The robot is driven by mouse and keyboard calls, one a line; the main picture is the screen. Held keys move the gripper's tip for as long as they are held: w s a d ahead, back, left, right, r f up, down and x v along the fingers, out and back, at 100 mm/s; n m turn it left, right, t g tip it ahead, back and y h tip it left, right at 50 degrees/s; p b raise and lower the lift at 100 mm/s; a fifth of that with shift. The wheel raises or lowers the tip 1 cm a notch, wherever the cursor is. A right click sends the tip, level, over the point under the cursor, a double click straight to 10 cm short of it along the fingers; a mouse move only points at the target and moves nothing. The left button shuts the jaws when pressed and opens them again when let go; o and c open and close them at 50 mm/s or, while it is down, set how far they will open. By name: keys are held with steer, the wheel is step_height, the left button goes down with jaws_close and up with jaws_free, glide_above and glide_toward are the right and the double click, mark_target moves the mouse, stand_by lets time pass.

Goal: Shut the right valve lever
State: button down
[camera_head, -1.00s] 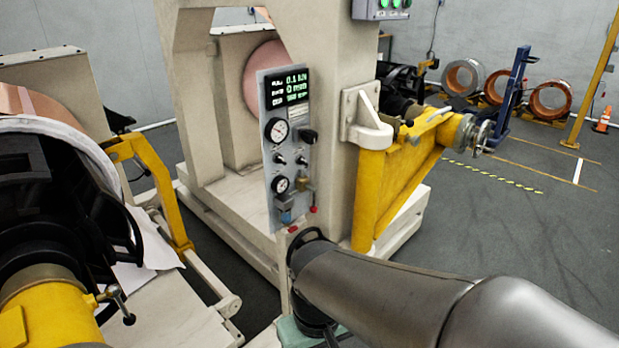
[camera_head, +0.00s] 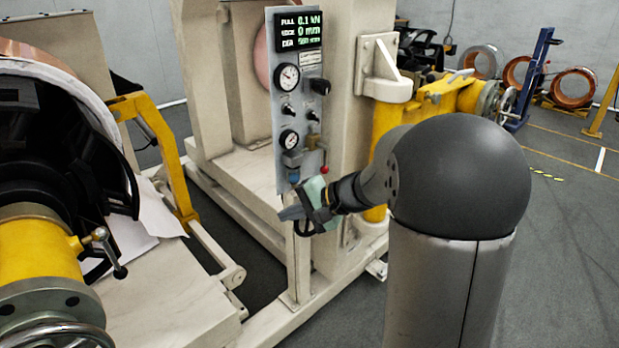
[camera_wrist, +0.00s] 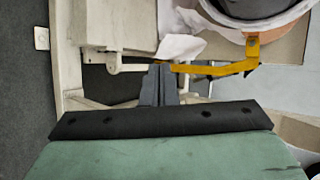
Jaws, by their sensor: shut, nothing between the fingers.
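The grey instrument panel (camera_head: 272,110) stands upright on the machine's column in the head view. A brass valve (camera_head: 312,143) sits at its lower right, with a red-tipped lever (camera_head: 323,170) below it. A second, blue-bodied fitting (camera_head: 293,174) is to its left; any lever there is hidden or too small to tell. My gripper (camera_head: 284,214) is just below the panel's lower edge, pointing left, apart from the red tip. Its fingers are together and empty. They also show shut in the wrist view (camera_wrist: 158,84), where the panel is not visible.
A yellow arm (camera_head: 160,150) and a black-and-yellow roll shaft (camera_head: 35,250) with a handwheel stand at left. The beige machine column (camera_head: 345,100) is behind the panel. Copper coils (camera_head: 572,87) lie far right. Grey floor is open at right.

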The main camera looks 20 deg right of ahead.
steer(key=w+d+f+m+t+h+b, duration=0.2)
steer(key=w+d, duration=0.5)
steer(key=d, duration=0.5)
steer(key=w+d+f+m+t+h+b, duration=0.2)
steer(key=w+d+m+t, duration=0.4)
steer(key=d, duration=0.5)
step_height(320, 180, down, 2)
steer(key=shift+w+d+f+t+b, duration=0.15)
steer(key=shift+w+d+t+b, duration=0.35)
steer(key=shift+t, duration=0.7)
steer(key=shift+w+a+h, duration=0.1)
steer(key=shift+a+h, duration=0.1)
steer(key=shift+h, duration=0.1)
steer(key=x, duration=0.9)
steer(key=shift+w+a+f, duration=0.1)
steer(key=shift+w+a, duration=0.05)
steer(key=shift+w, duration=0.2)
steer(key=shift+a, duration=0.2)
